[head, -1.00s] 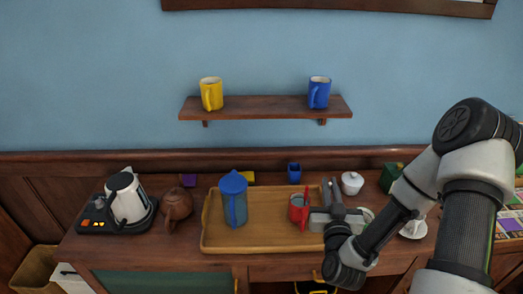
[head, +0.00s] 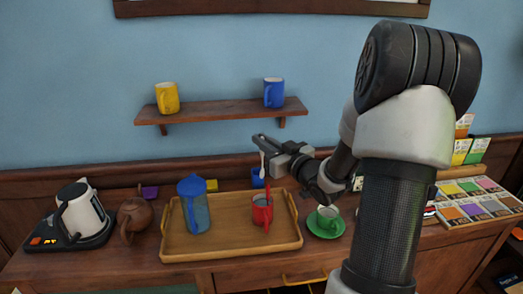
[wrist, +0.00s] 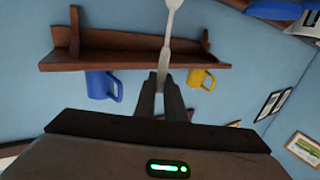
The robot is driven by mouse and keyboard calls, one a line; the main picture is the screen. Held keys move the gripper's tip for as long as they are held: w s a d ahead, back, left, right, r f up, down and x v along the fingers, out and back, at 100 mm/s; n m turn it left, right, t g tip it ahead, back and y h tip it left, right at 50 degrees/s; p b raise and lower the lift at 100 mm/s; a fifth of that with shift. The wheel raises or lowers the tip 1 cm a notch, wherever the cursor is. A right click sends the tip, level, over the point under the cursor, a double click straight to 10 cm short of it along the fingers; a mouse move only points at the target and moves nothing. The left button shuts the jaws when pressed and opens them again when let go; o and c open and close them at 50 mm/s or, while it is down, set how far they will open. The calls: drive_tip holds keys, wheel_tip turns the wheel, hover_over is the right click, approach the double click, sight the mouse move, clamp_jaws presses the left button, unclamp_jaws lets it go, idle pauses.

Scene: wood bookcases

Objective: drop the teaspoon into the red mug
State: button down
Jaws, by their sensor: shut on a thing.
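The red mug (head: 262,212) stands on the wooden tray (head: 225,246), right of the blue-lidded jug. A thin red upright piece shows at its rim; I cannot tell what it is. My gripper (head: 260,140) is above the mug, shut on the teaspoon (head: 263,163). The pale spoon hangs down from the fingers, above the mug and apart from it. In the wrist view, which looks upside down, the teaspoon (wrist: 167,40) extends from between the fingertips (wrist: 163,85). The red mug is not in the wrist view.
A blue-lidded jug (head: 195,208) stands on the tray's left. A blue mug (head: 258,178) is behind the tray. A green cup and saucer (head: 326,222) stand right of it.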

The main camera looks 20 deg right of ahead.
drive_tip(key=shift+f+b, duration=3.8)
drive_tip(key=shift+f, duration=1.75)
drive_tip(key=c, duration=1.8)
unclamp_jaws()
drive_tip(key=shift+o, duration=0.2)
approach(263, 173)
drive_tip(key=shift+a, duration=0.1)
